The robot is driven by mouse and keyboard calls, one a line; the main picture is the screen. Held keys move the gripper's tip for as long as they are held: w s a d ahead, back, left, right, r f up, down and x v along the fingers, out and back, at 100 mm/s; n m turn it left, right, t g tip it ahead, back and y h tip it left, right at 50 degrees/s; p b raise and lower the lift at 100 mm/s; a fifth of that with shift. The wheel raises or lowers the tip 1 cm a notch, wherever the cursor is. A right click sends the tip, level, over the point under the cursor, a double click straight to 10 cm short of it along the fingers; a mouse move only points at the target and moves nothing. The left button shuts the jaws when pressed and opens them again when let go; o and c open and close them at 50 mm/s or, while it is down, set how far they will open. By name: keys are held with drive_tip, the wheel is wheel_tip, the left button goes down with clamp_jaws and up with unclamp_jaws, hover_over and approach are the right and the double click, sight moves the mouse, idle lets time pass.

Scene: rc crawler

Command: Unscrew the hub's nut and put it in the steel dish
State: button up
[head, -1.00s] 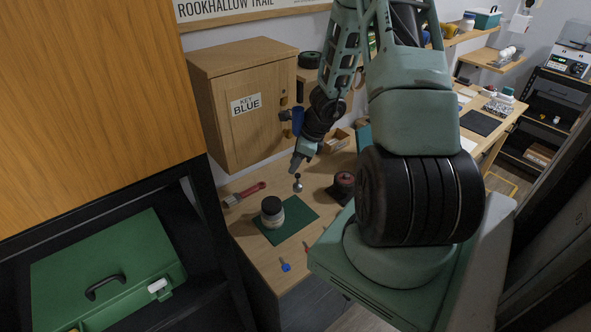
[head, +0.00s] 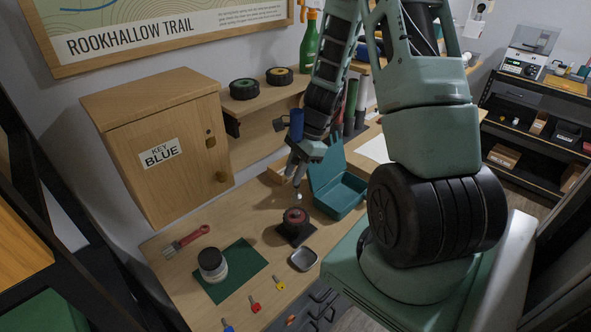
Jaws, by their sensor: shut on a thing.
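The hub (head: 295,217) is a dark round part with a red band, standing on a small black mat on the workbench. My gripper (head: 297,190) points down just above the hub, shut on a small silvery piece (head: 298,197). The piece is too small to tell whether it is the nut. A gap between it and the hub is hard to judge. The nut cannot be made out on the hub's top. The steel dish (head: 304,259) is a small grey square dish in front of the hub, to its right, and looks empty.
A white jar with a dark lid (head: 212,265) stands on a green mat (head: 247,262) to the left. A red-handled brush (head: 187,241) lies behind it. An open teal box (head: 341,195) stands right of the hub. Small coloured tools (head: 254,304) lie near the front edge.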

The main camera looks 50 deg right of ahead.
sight(295, 196)
drive_tip(key=shift+f+b, duration=1.75)
drive_tip(key=shift+f, duration=0.4)
drive_tip(key=shift+f+b, duration=0.95)
drive_tip(key=shift+f, duration=0.2)
drive_tip(key=shift+r+n+p, duration=0.15)
drive_tip(key=shift+n+p, duration=0.3)
drive_tip(key=shift+n, duration=0.05)
drive_tip(key=shift+n+g, duration=0.5)
drive_tip(key=shift+n, duration=0.3)
drive_tip(key=shift+p, duration=0.35)
drive_tip(key=shift+s+n+g+p, duration=0.1)
drive_tip(key=shift+n+g+p, duration=0.35)
drive_tip(key=shift+n, duration=0.95)
